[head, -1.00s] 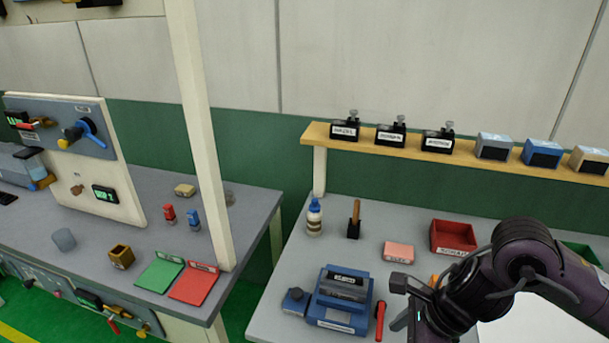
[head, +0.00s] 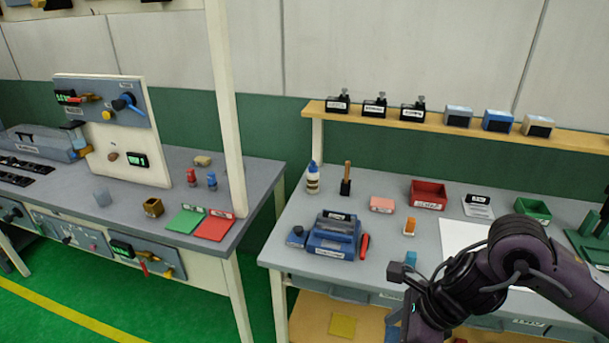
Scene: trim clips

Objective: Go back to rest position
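My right arm comes in from the right edge in front of the right workbench. Its gripper end (head: 408,318) points down at the lower middle of the view, in front of the bench's front edge. The fingertips are dark and partly cut off by the bottom edge, so I cannot tell whether they are open or shut. My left arm and gripper are not in view.
The right grey bench (head: 290,225) holds a blue device (head: 333,237), a red bin (head: 427,194), a green bin (head: 533,208) and a white sheet (head: 465,236). The left bench (head: 120,205) carries a panel (head: 110,130). Green floor (head: 190,300) lies between and before them.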

